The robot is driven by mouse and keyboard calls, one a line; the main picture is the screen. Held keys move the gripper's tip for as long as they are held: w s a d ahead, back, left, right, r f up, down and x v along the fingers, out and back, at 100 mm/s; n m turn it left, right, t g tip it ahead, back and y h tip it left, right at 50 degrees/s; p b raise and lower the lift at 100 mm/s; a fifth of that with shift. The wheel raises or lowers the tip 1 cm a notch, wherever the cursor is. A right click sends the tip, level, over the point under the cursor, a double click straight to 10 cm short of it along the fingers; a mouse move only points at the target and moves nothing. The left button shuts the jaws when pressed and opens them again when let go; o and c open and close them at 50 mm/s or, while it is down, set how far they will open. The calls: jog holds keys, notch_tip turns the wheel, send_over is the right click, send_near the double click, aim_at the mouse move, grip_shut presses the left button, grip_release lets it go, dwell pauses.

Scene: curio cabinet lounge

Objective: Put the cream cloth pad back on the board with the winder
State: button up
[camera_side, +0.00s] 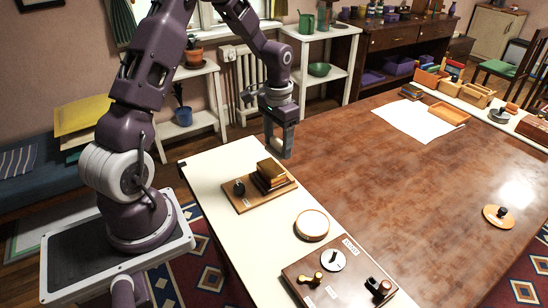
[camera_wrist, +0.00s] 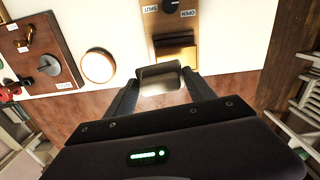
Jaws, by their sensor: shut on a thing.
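My gripper (camera_wrist: 160,82) is shut on a flat, pale grey-tan piece (camera_wrist: 160,72), probably the cream cloth pad. In the side view, my gripper (camera_side: 279,150) hangs above the table's left part, beyond a small wooden board (camera_side: 240,205). That board bears a black knob (camera_side: 239,188) and a brown and gold stack (camera_side: 270,172). A larger brown board (camera_side: 298,270) holds a white dial (camera_side: 333,260), a brass piece (camera_side: 312,281) and a dark-topped fitting (camera_side: 378,287). I cannot tell for sure which fitting is the winder. The held piece is apart from both boards.
A round, pale-topped wooden piece (camera_side: 312,224) lies between the boards. The brown tabletop (camera_side: 410,190) is largely clear in the middle. A white sheet (camera_side: 410,120), a wooden tray (camera_side: 449,114) and a round orange disc with a black knob (camera_side: 499,215) lie farther right.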

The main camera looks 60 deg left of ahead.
jog(key=s+d+f, duration=0.3)
jog(key=s+d, duration=0.1)
jog(key=d, duration=0.5)
jog(key=m, duration=0.1)
send_over(274, 249)
jog(key=f, duration=0.2)
notch_tip(274, 249, down, 9)
jog(key=shift+f, duration=0.2)
jog(key=shift+f, duration=0.15)
jog(key=o, duration=1.3)
